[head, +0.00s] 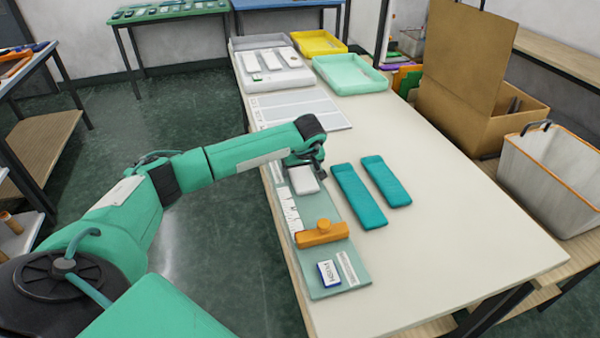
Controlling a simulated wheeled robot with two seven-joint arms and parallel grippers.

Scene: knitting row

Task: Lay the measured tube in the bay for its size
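Two flat teal knitted-looking pieces, a left one (360,195) and a right one (386,181), lie side by side on the table, clear of my gripper. To their left is a pale green measuring board (312,288) with a white scale (290,208), an orange sliding block (322,234) and a small lettered label block (328,273). My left gripper (307,164) is over the far end of the board, just above a white block (303,181). Its fingers are partly hidden, so I cannot tell whether they touch it. My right gripper is out of view.
At the back stand a grey-white tray (235,43) with white pieces, a yellow tray (319,42) and a mint tray (349,75). A lined white sheet (335,118) lies before them. A cardboard box (480,125) and bin (545,180) stand right. The table's right front is clear.

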